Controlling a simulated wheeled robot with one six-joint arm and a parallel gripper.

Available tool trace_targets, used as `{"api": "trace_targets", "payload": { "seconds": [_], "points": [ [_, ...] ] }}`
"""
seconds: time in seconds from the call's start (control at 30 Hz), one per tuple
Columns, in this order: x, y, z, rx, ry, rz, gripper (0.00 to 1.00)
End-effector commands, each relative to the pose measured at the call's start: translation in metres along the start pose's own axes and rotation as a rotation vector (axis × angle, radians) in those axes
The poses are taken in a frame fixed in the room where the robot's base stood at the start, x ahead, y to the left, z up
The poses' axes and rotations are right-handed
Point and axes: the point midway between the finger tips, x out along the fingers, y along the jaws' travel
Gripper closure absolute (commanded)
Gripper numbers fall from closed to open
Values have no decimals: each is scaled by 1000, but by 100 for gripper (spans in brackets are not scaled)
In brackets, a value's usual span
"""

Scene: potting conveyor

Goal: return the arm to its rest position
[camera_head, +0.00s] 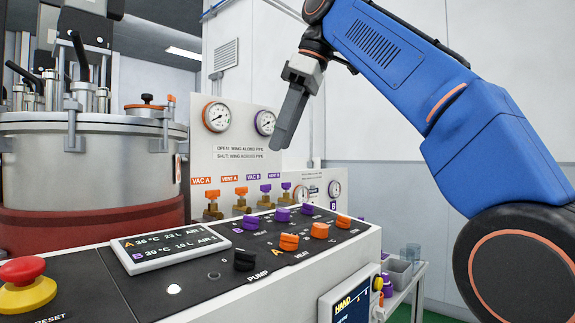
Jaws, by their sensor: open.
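My gripper (289,117) hangs at the end of my blue arm in the upper middle of the head view. It points down and a little left, in the air in front of the gauge panel. It is seen from the side, so the gap between the fingers does not show clearly. Nothing is visible in it, and it looks apart from the panel and the console. My arm comes in from the right side and bends over at the top.
A control console (355,252) with orange, purple and black knobs stands below. A red emergency button (22,270) is at its left. A large steel vessel (85,165) stands at left. Valves (213,203) and a gauge (216,117) are behind. A small cart (405,283) stands at right.

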Motion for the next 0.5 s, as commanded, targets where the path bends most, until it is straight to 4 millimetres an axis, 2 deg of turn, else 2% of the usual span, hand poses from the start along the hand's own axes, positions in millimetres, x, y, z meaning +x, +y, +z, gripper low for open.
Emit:
{"api": "trace_targets", "payload": {
  "seconds": [0.17,0.27,0.37,0.5],
  "points": [
    [0,0,2,10,0,3,54],
    [1,2,12,45,-2,11,54],
    [4,5,28,111,-5,28,54],
    [13,8,62,230,-10,59,54]
  ]
}}
